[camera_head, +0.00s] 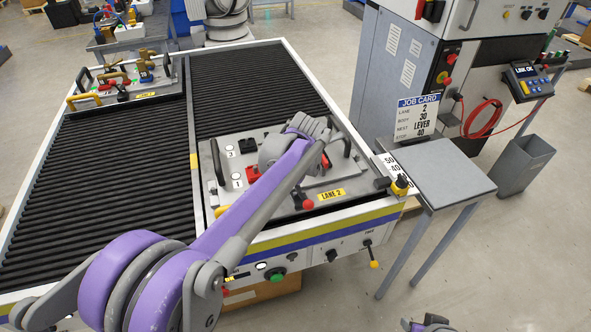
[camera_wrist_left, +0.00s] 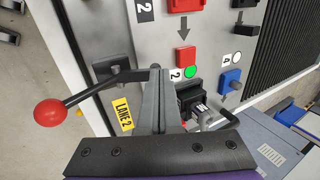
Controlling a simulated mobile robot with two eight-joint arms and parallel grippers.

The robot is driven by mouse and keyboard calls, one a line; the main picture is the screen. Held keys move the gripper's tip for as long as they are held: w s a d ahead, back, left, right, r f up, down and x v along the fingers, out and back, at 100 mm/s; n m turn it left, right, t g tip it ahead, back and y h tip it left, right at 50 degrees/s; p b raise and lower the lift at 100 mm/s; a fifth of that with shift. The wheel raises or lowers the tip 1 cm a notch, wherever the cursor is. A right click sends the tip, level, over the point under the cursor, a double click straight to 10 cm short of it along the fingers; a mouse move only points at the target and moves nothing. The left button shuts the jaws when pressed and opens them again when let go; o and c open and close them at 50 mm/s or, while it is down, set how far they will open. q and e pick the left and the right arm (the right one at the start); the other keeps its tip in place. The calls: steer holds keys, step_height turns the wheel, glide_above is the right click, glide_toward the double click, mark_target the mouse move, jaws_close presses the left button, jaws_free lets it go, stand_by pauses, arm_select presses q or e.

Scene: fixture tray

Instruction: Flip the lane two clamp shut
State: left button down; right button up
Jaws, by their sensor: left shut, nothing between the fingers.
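The lane two fixture plate (camera_head: 235,205) carries the yellow LANE 2 label (camera_head: 331,194), also seen in the left wrist view (camera_wrist_left: 122,115). A dark lever with a red ball knob (camera_head: 307,204) sits by the plate's front edge. In the left wrist view the red knob (camera_wrist_left: 50,112) is at the left, and the lever runs right to beside my fingertips. My left gripper (camera_wrist_left: 160,72) is shut and empty over the plate; I cannot tell if it touches the lever. My left arm hides part of the fixture. A purple and grey part, likely my right gripper (camera_head: 427,324), shows at the bottom edge.
Red block (camera_wrist_left: 187,58), blue block (camera_wrist_left: 230,82) and a dark handle (camera_head: 345,146) stand on the plate. Another fixture (camera_head: 125,82) is at the far left lane. A job card (camera_head: 418,117) stands by a side table (camera_head: 450,175). The left lane's rollers (camera_head: 95,165) are mostly clear.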

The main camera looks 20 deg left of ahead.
arm_select(q)
steer(key=f+g+h, duration=0.1)
steer(key=w+a+g+h, duration=0.1)
steer(key=g, duration=0.1)
steer(key=shift+w+f, duration=0.3)
steer(key=shift+f, duration=0.05)
steer(key=shift+a+f, duration=0.1)
steer(key=shift+f, duration=0.2)
arm_select(e)
steer(key=shift+w+r, duration=0.1)
steer(key=shift+r, duration=0.1)
arm_select(q)
steer(key=shift+w+f, duration=0.1)
steer(key=shift+f, duration=0.05)
step_height(320, 180, up, 5)
steer(key=shift+f+p, duration=0.15)
steer(key=shift+p, duration=1)
step_height(320, 180, up, 10)
steer(key=shift+f, duration=0.25)
arm_select(e)
steer(key=r, duration=0.1)
steer(key=w+r, duration=0.1)
steer(key=a+r, duration=0.1)
steer(key=shift+w+a+r, duration=0.1)
steer(key=shift+w+r, duration=0.15)
steer(key=shift+r, duration=0.15)
